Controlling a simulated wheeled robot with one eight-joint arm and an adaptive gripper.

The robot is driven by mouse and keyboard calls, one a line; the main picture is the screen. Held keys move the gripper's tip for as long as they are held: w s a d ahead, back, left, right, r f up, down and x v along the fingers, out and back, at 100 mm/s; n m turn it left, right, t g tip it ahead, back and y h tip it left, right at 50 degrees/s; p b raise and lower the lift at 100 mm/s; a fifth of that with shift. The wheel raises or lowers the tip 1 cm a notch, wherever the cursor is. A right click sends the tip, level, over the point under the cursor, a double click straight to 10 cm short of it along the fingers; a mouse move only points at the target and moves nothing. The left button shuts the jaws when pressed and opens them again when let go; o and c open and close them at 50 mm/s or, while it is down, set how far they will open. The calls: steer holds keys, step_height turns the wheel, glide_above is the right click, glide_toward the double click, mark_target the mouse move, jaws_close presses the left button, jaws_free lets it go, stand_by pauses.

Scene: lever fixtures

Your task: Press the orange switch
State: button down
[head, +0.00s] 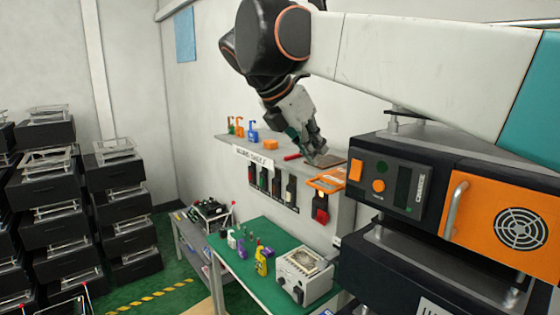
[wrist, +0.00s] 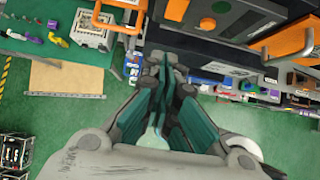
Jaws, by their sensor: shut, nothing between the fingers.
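A black machine (head: 395,195) stands at the right, its front panel carrying a square orange switch (head: 356,171) at the left edge and a round orange knob (head: 379,185) beside it. In the wrist view the orange switch (wrist: 177,10) shows at the top, with the round orange knob (wrist: 208,23) to its right. My gripper (head: 319,153) is in front of the wall shelf, left of the switch and apart from it. In the wrist view my gripper (wrist: 166,68) points up the picture with its teal fingers together, nothing held between them, below the switch.
The machine's orange door (head: 512,221) has a metal handle (head: 455,208) and a round vent. A shelf (head: 285,155) with small tools is behind my gripper. A green-topped table (head: 245,270) holds a white device (head: 303,275). Stacked black crates (head: 45,190) stand left.

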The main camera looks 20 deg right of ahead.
mark_target(356, 170)
steer(key=d+r+p+x, duration=0.1)
steer(key=d+p+x, duration=0.1)
steer(key=x, duration=1)
steer(key=shift+s+r, duration=0.15)
steer(key=shift+s, duration=0.15)
steer(key=shift+w+d+f, duration=0.2)
steer(key=shift+d+f, duration=0.05)
steer(key=shift+d, duration=0.15)
steer(key=shift+r, duration=0.2)
